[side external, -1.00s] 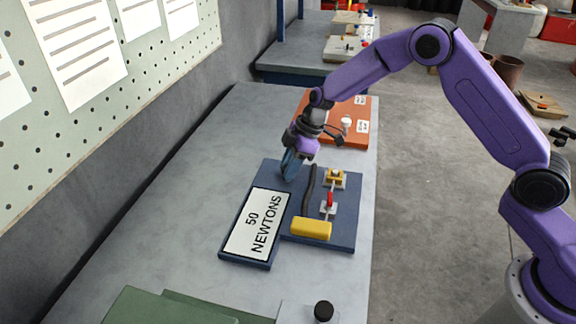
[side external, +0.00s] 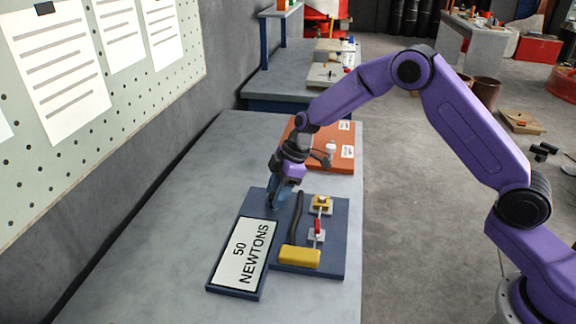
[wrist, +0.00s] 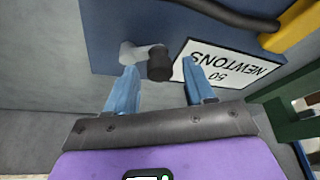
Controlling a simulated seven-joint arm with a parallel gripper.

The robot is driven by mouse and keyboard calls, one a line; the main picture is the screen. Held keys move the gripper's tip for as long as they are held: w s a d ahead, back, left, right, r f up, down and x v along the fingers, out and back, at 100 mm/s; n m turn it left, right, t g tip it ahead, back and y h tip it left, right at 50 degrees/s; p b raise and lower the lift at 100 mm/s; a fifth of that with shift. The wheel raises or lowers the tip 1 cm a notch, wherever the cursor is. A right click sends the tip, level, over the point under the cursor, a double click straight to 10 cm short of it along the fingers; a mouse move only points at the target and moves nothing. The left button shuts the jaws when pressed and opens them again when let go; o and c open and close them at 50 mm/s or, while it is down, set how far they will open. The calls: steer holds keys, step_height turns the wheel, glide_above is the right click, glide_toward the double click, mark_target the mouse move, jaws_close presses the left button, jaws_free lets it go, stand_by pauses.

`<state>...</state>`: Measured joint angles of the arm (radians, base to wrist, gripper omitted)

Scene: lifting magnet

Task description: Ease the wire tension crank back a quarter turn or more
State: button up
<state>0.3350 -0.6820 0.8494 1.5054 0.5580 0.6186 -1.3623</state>
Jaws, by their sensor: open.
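The crank shows in the wrist view as a pale grey arm (wrist: 144,53) with a dark round knob (wrist: 160,67) at one end. It is on the blue board (wrist: 105,35), near the white "50 NEWTONS" sign (wrist: 228,70). My gripper (wrist: 160,65) is open, and its two blue fingers appear on either side of the knob, with gaps to it. I cannot tell how deep the knob sits between them. In the side view my gripper (side external: 273,202) is low at the far end of the board (side external: 335,245), hiding the crank.
A dark curved bar (side external: 297,215), a yellow block (side external: 300,256), a red piece (side external: 318,227) and a yellow clamp-like part (side external: 321,203) are on the board. An orange board (side external: 338,163) with a white knob (side external: 331,148) lies behind. The bench (side external: 180,215) left of the sign is clear.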

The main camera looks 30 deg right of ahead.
steer(key=v, duration=1.6)
steer(key=shift+r, duration=0.35)
steer(key=s+m+g+h, duration=0.1)
steer(key=s+g+h, duration=0.15)
steer(key=s, duration=2.55)
steer(key=s+d+f+m+t+h, duration=0.1)
steer(key=s+d+f, duration=0.1)
steer(key=s+d, duration=0.4)
steer(key=s, duration=0.4)
steer(key=shift+d, duration=0.15)
steer(key=shift+h, duration=0.25)
